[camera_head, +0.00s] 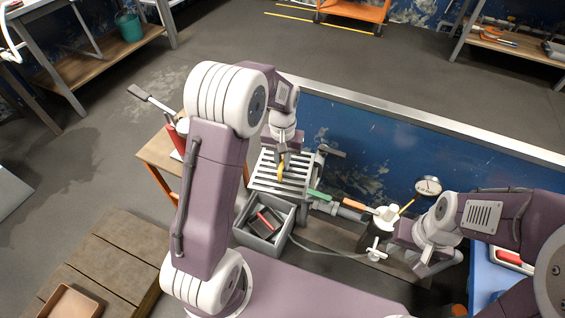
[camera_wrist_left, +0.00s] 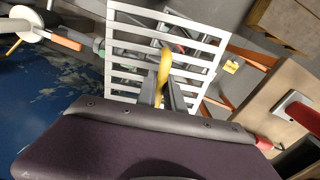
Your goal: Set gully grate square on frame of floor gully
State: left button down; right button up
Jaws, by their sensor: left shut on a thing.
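The gully grate (camera_head: 262,177) is a pale slatted metal panel with a yellow handle (camera_head: 281,170). My left gripper (camera_head: 282,152) is shut on the handle from above and carries the grate. In the left wrist view the grate (camera_wrist_left: 123,45) spreads beyond the fingers, with the handle (camera_wrist_left: 164,68) between the left gripper's fingers (camera_wrist_left: 163,88). I cannot make out the floor gully's frame; the grate and arm may hide it. My right gripper (camera_head: 428,262) is at the right, away from the grate; its jaw opening is unclear.
A grey bin (camera_head: 241,238) with dark and red items stands just in front of the grate. A black and white apparatus (camera_head: 377,233) stands between the grate and my right gripper. A blue wall panel (camera_head: 370,145) is behind; a wooden stand (camera_head: 160,153) is left.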

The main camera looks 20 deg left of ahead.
pick_arm(q)
jog(key=shift+w+n, duration=0.5)
jog(key=shift+n, duration=0.1)
jog(key=w+n, duration=0.1)
jog(key=n, duration=0.1)
jog(key=w+f+n, duration=0.2)
jog(key=n, duration=0.1)
jog(key=shift+w+a+n, duration=0.25)
jog(key=shift+w+n, duration=0.05)
jog(key=shift+w, duration=0.1)
jog(key=s+a+f+n+b, duration=0.1)
jog(key=s+a+f+n, duration=0.1)
jog(key=f, duration=0.6)
jog(key=s+a+f+n+b, duration=0.1)
jog(key=s+a+f+n, duration=0.1)
jog(key=f, duration=0.6)
jog(key=s+a+f+n+b, duration=0.1)
jog(key=s+a+f+n, duration=0.1)
jog(key=f+n, duration=0.3)
notch_tip(320, 180, down, 3)
jog(key=shift+s+a+r, duration=0.1)
jog(key=shift+s+a, duration=0.05)
jog(key=shift+s, duration=0.7)
